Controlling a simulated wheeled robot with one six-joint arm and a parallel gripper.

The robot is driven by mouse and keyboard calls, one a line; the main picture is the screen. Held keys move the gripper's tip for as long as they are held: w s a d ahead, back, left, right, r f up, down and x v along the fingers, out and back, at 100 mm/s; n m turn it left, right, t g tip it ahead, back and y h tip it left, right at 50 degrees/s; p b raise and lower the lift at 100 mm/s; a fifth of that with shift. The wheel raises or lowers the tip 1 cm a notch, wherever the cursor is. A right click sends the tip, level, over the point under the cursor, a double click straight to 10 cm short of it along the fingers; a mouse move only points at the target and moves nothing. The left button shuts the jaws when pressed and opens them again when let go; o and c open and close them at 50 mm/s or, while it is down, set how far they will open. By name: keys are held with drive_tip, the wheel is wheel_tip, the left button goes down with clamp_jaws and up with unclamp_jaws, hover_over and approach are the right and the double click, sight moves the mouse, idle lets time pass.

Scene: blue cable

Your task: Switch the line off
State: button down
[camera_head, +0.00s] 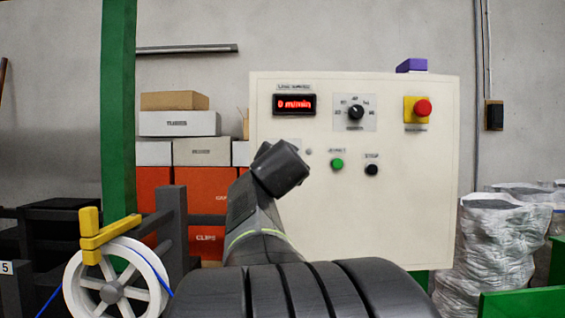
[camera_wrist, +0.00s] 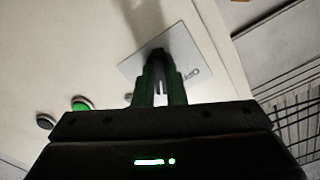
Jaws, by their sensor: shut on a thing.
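The cream control panel (camera_head: 400,225) faces me in the head view. Its display (camera_head: 295,104) reads 0 m/min in red. The speed dial (camera_head: 356,112), green start button (camera_head: 337,164), black stop button (camera_head: 372,170) and red mushroom button (camera_head: 423,107) on yellow are all uncovered. In the wrist view my gripper (camera_wrist: 161,66) is shut on a dark switch handle (camera_wrist: 157,53) on a pale plate (camera_wrist: 185,48). The plate carries letters beginning with O, seen at an angle. The green button (camera_wrist: 82,104) shows to the left. My arm hides the switch in the head view.
A white reel (camera_head: 75,290) with blue cable and a yellow arm stands at the lower left, beside a green post (camera_head: 118,100). Orange and white boxes (camera_head: 205,190) are stacked behind. Filled sacks (camera_head: 495,245) stand at the right. A purple block (camera_head: 411,65) sits on the panel's top.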

drive_tip(key=n, duration=1.2)
drive_tip(key=shift+d, duration=0.1)
idle(0.6)
drive_tip(key=c, duration=1.5)
unclamp_jaws()
drive_tip(key=shift+s, duration=0.15)
